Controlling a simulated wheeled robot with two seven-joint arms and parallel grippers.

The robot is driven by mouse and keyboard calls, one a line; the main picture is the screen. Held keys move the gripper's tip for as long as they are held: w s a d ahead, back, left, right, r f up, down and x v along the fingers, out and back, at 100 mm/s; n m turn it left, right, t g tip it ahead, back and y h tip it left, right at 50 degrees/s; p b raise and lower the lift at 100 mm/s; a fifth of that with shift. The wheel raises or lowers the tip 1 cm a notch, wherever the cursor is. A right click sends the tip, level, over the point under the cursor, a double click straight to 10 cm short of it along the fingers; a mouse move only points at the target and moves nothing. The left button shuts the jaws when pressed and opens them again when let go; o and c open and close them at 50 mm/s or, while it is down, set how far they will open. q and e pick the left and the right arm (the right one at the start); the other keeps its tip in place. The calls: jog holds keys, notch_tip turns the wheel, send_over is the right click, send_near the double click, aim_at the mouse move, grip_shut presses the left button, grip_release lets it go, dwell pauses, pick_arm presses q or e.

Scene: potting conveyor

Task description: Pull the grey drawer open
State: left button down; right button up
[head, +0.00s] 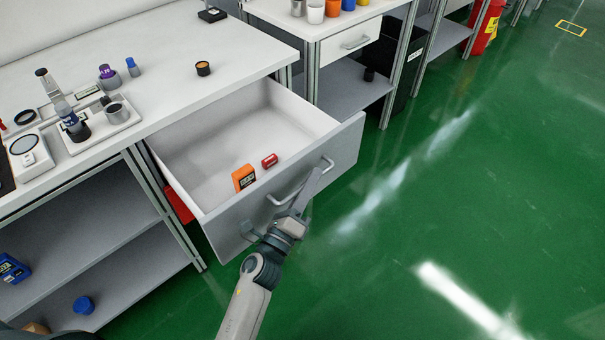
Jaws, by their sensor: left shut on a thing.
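The grey drawer (338,150) stands pulled out from under the white bench, with its white inside showing. A bar handle (283,200) is on its front face. My left gripper (305,187) is at the drawer front, shut on the handle; the fingers partly hide it. An orange box (243,177) and a small red item (269,160) lie inside the drawer near its front. My right gripper does not show.
The white bench top (185,60) holds bottles, a scale (30,152) and a small black-and-orange jar (203,68). A second bench with a closed drawer (355,42) stands behind. The green floor (450,200) to the right is clear.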

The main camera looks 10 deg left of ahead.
pick_arm(q)
jog(key=shift+s+d+f, duration=0.1)
jog(key=shift+s+d, duration=0.05)
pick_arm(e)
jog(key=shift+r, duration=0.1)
pick_arm(q)
jog(key=c, duration=2.1)
grip_release()
jog(key=shift+s, duration=0.1)
jog(key=shift+b+v, duration=2.05)
jog(key=shift+v, duration=6.55)
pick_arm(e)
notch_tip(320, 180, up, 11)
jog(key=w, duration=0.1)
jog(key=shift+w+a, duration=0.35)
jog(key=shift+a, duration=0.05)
